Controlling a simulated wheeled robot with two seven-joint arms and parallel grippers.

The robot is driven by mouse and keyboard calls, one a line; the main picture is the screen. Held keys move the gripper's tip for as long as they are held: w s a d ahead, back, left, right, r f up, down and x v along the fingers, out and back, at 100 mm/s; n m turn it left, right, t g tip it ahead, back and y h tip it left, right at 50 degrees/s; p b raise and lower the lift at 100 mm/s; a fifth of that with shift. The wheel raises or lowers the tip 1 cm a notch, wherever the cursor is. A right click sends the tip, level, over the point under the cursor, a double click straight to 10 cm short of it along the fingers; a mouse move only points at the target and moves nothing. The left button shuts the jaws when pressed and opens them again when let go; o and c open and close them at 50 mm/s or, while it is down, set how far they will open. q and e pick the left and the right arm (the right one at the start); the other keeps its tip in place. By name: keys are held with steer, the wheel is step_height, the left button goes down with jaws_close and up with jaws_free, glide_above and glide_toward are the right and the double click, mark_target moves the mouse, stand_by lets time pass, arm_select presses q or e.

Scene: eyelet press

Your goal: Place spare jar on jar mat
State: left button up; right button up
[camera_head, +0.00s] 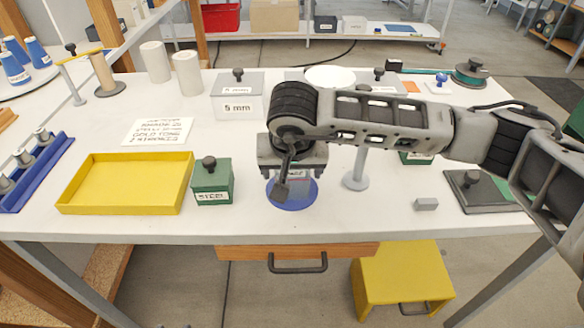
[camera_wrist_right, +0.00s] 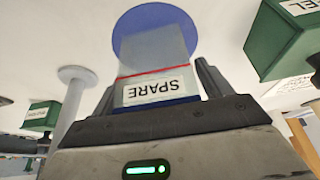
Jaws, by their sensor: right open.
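The spare jar (camera_wrist_right: 155,65) is a clear box-like jar with a red line and a "SPARE" label. In the head view the jar (camera_head: 297,173) is mostly hidden by my right gripper (camera_head: 291,176). It appears to stand upright on the round blue jar mat (camera_head: 292,206), near the table's front edge. The mat (camera_wrist_right: 126,38) shows around the jar's far end in the right wrist view. My right gripper (camera_wrist_right: 157,88) is open, with one finger on each side of the jar's labelled end. My left gripper is not in view.
A green "STEEL" box (camera_head: 213,185) and a yellow tray (camera_head: 125,185) stand left of the mat. A pale round-based stand (camera_head: 356,179) is close on its right. A small grey block (camera_head: 426,204) and a dark plate (camera_head: 474,198) lie further right.

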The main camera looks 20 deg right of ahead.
steer(key=shift+r, duration=0.4)
steer(key=v, duration=1.1)
steer(key=shift+r+b, duration=0.3)
steer(key=shift+b, duration=0.1)
steer(key=shift+s+a, duration=0.1)
steer(key=shift+s, duration=0.05)
